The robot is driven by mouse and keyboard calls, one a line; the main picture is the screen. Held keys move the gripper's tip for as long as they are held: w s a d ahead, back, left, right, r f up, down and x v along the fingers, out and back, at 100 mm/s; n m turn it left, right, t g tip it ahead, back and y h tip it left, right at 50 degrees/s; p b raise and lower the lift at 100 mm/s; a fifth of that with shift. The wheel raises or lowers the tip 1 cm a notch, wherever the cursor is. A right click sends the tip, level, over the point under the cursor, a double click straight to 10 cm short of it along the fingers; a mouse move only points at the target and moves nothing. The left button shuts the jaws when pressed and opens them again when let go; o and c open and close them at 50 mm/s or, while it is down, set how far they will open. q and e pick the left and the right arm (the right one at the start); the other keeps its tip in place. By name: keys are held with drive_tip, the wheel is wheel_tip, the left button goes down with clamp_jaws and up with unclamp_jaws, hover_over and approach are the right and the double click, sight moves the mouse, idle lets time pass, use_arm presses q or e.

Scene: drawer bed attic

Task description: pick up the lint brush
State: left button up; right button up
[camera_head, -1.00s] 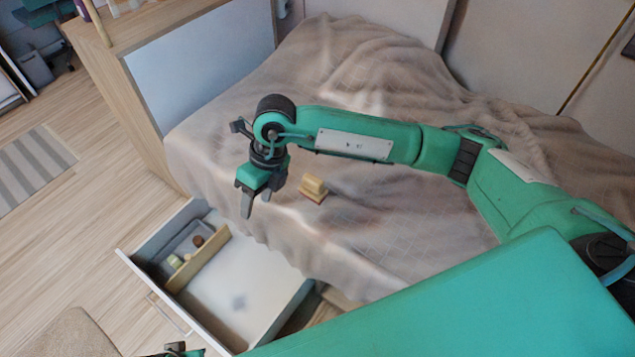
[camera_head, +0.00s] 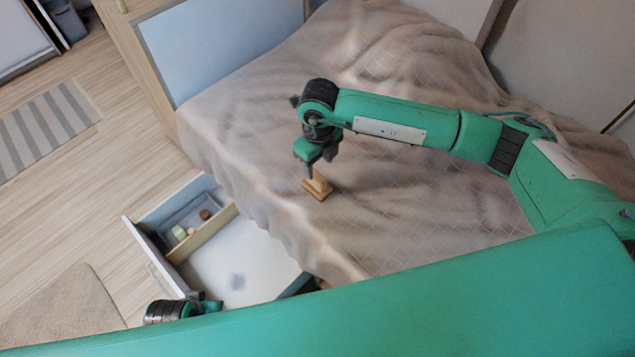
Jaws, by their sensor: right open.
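The lint brush (camera_head: 318,189), a small block with a pale yellow top and a reddish-brown base edge, sits on the beige bedspread near the bed's front edge. My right gripper (camera_head: 319,166) is open just above it, with its fingers pointing down. One finger overlaps the upper left of the brush in the picture, and I cannot tell whether it touches. Part of my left gripper (camera_head: 208,304) shows at the lower left by the open drawer. The rest is hidden behind my own body, and its jaws cannot be made out.
An open white drawer (camera_head: 235,266) juts out below the bed's front side. The bedspread (camera_head: 420,215) around the brush is clear. A beige rug (camera_head: 62,318) lies on the floor at lower left.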

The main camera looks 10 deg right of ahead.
sight(317, 175)
drive_tip(key=shift+w+a+f, duration=0.1)
drive_tip(key=shift+f, duration=1.4)
drive_tip(key=shift+a+f, duration=0.1)
drive_tip(key=shift+f, duration=1.4)
drive_tip(key=c, duration=1.1)
drive_tip(key=shift+r, duration=0.1)
wheel_tip(317, 175, up, 20)
drive_tip(key=shift+p, duration=0.3)
drive_tip(key=shift+o, duration=0.7)
